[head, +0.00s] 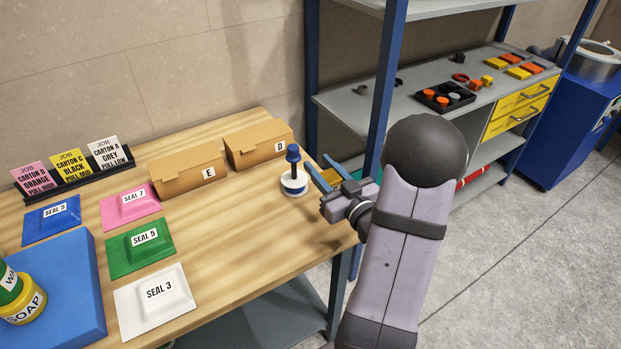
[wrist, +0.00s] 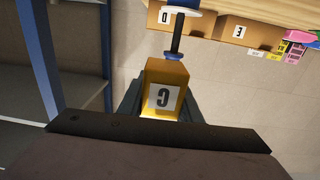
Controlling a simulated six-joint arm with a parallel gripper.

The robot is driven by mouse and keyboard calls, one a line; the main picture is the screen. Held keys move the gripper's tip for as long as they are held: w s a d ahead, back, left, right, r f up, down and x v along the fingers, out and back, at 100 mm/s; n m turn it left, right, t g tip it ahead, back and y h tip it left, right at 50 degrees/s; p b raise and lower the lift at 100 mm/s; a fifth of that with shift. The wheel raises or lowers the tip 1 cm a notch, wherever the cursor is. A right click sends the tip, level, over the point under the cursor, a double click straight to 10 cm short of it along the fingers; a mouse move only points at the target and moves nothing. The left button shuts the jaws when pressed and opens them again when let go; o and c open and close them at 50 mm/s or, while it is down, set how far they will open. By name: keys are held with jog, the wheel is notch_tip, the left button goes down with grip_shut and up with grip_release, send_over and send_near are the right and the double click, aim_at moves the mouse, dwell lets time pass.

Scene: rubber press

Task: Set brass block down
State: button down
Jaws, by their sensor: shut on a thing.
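The brass block (wrist: 167,88) is yellow and marked with a letter C on a white label. It fills the middle of the wrist view, upside down, between the dark fingers of my gripper (wrist: 166,102). In the head view my gripper (head: 325,177) is at the right end of the wooden table, just right of a blue-and-white stand (head: 294,185). It is shut on the block, of which only a small yellow part shows between the blue fingers. The underside of the block is hidden.
The wooden table (head: 232,225) has free room in its middle. Cartons E (head: 185,180) and D (head: 255,150) stand at its back. Pink, green, white and blue seal pads lie at left. A blue shelf post (head: 387,80) rises behind my gripper, with a grey shelf beyond.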

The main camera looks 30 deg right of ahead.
jog(key=w+a+n+g+y, duration=0.1)
jog(key=w+a+n+y, duration=0.15)
jog(key=a, duration=0.65)
jog(key=w+a+n+g+y, duration=0.15)
jog(key=a+y, duration=0.25)
jog(key=a, duration=0.4)
jog(key=w+a+n+y, duration=0.1)
jog(key=a+n+y, duration=0.15)
jog(key=a, duration=0.65)
jog(key=s+a+r+n+g+y+p, duration=0.1)
jog(key=s+a+n+g+y, duration=0.3)
jog(key=a, duration=1.1)
jog(key=s+a+y, duration=0.1)
jog(key=s+a, duration=0.6)
jog(key=a, duration=0.8)
jog(key=w+d+m+t+h, duration=0.65)
jog(key=d+m+h, duration=0.2)
jog(key=d, duration=0.35)
jog(key=d+m+g+h, duration=0.1)
jog(key=d+m+h, duration=0.5)
jog(key=d+h, duration=0.8)
jog(key=shift+s+d+f+y+p, duration=0.1)
jog(key=shift+s+d+f+y, duration=0.2)
jog(key=shift+f, duration=0.85)
jog(key=shift+w+d+f+y+p, duration=0.15)
jog(key=shift+f+y, duration=0.25)
jog(key=shift+f, duration=0.75)
jog(key=shift+s+d+f+y+p, duration=0.1)
jog(key=shift+s+d+f+y, duration=0.2)
jog(key=shift+f, duration=0.85)
